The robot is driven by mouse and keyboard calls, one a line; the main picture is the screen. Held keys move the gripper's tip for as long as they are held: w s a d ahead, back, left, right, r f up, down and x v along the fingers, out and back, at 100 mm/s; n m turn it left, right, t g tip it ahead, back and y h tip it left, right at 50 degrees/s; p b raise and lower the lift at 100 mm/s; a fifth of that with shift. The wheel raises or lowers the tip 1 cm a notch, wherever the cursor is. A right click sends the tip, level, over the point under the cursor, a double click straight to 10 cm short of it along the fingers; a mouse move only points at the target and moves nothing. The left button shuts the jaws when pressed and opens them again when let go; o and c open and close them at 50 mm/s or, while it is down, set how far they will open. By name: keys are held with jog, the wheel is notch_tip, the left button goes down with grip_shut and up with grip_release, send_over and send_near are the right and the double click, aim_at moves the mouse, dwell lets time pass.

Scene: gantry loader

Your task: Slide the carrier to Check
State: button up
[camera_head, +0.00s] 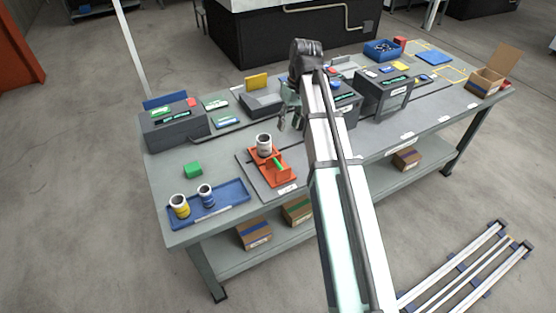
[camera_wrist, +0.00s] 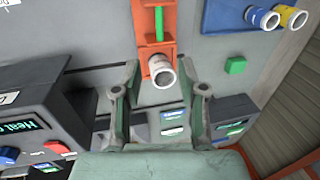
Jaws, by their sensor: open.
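The orange carrier (camera_head: 267,168) sits on a grey track plate at the front of the bench. It has a green handle (camera_head: 279,164) and holds a white cup (camera_head: 264,141) at its far end. My gripper (camera_head: 290,122) hangs open and empty beyond the carrier, to the right of the cup in the head view. In the wrist view the carrier (camera_wrist: 143,20) is at the top, with the cup (camera_wrist: 161,72) near its lower end. The open fingers of my gripper (camera_wrist: 160,92) lie on both sides below the cup, apart from the handle. I cannot read any label as Check.
Grey station boxes stand along the track; one display reads Heat (camera_wrist: 15,127) in the wrist view. A blue tray (camera_head: 222,206) with a yellow-banded and a blue-banded cup is at the front left. A green block (camera_head: 193,169) lies behind it. An open cardboard box (camera_head: 485,83) stands far right.

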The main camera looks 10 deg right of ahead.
aim_at(279, 164)
jog(key=a+f+p, duration=0.1)
jog(key=f, duration=0.4)
jog(key=a+f+p, duration=0.1)
jog(key=f, duration=0.4)
jog(key=s+a+f+p, duration=0.1)
jog(key=f, duration=0.5)
jog(key=shift+p, duration=0.3)
grip_shut()
